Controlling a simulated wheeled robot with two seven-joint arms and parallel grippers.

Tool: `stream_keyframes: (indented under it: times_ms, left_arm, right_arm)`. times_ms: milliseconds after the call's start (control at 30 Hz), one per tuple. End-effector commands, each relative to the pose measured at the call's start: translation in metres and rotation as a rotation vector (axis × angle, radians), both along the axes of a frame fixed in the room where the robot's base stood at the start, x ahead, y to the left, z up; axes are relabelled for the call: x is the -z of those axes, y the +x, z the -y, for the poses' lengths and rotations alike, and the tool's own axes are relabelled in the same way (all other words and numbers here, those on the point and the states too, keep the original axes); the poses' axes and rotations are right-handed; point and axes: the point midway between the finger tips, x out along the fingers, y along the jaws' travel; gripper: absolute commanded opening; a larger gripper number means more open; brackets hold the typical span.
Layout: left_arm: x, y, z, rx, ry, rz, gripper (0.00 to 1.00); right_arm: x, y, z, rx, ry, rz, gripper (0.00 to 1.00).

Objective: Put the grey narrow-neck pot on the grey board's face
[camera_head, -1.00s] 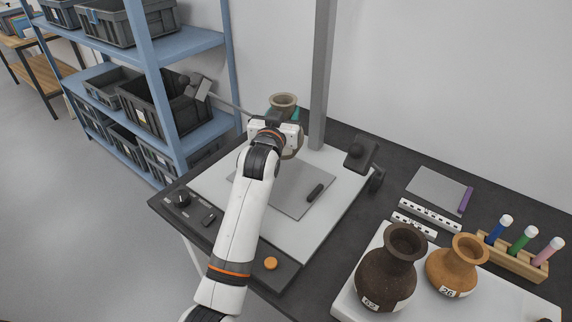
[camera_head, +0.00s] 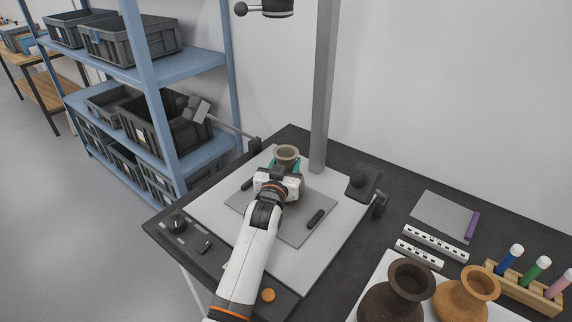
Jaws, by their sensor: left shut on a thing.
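My left gripper (camera_head: 286,168), with teal fingertips, is shut on the grey narrow-neck pot. The pot (camera_head: 286,152) shows its greyish-tan flared rim and a little of its body just beyond the gripper. It looks upright, over the far part of the grey board. The grey board (camera_head: 291,229) lies flat on a white base panel, with short black bars on its left and right sides. The gripper and wrist hide the pot's lower body and base, so I cannot tell whether it touches the board. My right gripper is out of view.
A grey post (camera_head: 322,90) rises behind the white panel (camera_head: 340,227). A black lamp head (camera_head: 363,182) stands at right. A dark brown pot (camera_head: 397,292) and an orange pot (camera_head: 466,296) stand at front right. A second grey card (camera_head: 442,213) lies farther right.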

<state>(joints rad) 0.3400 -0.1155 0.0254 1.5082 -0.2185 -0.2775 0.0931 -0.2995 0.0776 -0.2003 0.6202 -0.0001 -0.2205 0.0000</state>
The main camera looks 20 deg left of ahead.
Motion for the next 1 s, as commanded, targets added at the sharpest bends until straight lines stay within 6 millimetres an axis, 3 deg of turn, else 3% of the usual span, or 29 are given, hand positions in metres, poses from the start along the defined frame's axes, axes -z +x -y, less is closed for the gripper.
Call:
stream_keyframes:
  times_ms: [267, 300, 433, 767, 1000]
  left_arm:
    - [-0.003, 0.0, 0.0, 0.0, -0.001, 0.009, 0.0]
    - [0.001, 0.0, 0.0, 0.0, -0.001, 0.002, 0.49]
    - [0.0, 0.0, 0.0, 0.0, -0.001, 0.002, 0.69]
    - [-0.001, -0.001, 0.0, 0.0, -0.001, 0.001, 0.69]
    - [-0.001, -0.035, 0.002, 0.001, -0.001, 0.001, 0.69]
  right_arm:
    - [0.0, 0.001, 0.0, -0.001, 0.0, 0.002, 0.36]
    - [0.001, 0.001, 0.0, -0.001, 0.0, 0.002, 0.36]
    - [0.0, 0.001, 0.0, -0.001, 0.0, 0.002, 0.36]
    - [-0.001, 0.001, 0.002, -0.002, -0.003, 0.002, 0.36]
    - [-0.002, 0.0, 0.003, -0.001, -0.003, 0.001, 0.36]
